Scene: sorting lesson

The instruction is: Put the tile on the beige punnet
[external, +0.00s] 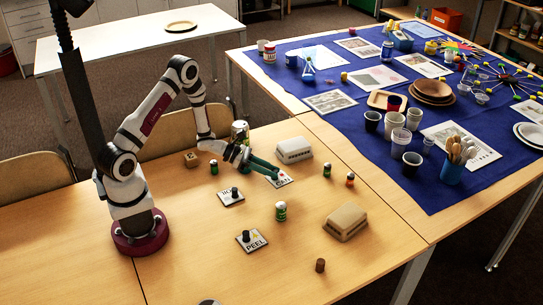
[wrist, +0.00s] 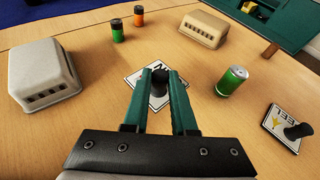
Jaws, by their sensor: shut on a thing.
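The beige punnet (external: 346,220) sits bottom up on the table, to the right and nearer the camera in the external view. It is at the top right in the wrist view (wrist: 203,27).
A paler punnet (external: 293,150) stands close behind the tile. A green can (external: 280,211), small green (external: 327,170) and orange (external: 350,179) cans stand around. The PEEL tile (external: 251,241) and another knobbed tile (external: 230,197) lie nearby.

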